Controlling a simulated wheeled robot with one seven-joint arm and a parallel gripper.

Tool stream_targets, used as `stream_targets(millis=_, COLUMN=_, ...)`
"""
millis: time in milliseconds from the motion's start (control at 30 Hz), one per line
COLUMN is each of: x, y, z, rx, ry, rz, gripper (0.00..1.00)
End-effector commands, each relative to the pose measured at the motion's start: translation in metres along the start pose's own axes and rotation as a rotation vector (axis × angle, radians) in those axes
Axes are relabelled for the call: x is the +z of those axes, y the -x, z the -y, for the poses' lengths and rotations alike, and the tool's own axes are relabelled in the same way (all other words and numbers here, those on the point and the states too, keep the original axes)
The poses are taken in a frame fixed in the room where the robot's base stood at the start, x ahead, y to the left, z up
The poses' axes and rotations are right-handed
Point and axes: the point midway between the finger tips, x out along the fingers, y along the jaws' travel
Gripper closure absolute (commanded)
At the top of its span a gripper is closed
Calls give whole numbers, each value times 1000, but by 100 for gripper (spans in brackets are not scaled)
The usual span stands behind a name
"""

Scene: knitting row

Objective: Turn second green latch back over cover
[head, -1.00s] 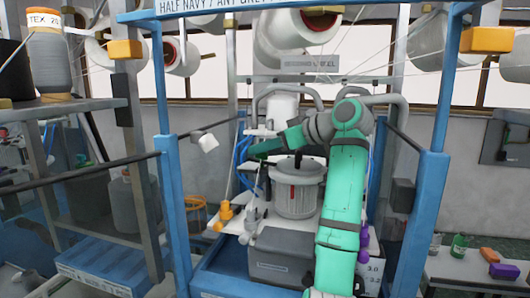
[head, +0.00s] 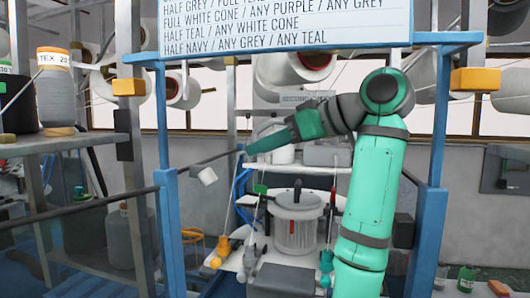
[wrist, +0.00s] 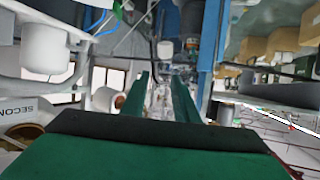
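A grey ribbed pot (head: 295,232) with a lid-like cover (head: 298,201) stands on the machine's white bed. A small green piece (head: 260,189), possibly a latch, shows just left of the pot. I cannot tell whether it lies over the cover, and I cannot make out a second green latch. My gripper (head: 250,149) is above and left of the pot, clear of it, pointing left. In the wrist view my gripper's two green fingers (wrist: 160,88) stand apart with nothing seen held between them.
Blue posts (head: 438,150) and a dark rail (head: 90,207) frame the machine. A printed sign (head: 285,27) hangs above.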

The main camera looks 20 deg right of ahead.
Motion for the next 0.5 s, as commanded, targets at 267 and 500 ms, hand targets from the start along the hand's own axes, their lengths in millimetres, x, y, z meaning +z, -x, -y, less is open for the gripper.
stream_targets(millis=267, x=-1, y=5, z=6, rx=-1, ry=1, rz=0, gripper=73)
stream_targets(millis=500, x=-3, y=1, z=6, rx=0, ry=-5, rz=-13, gripper=48)
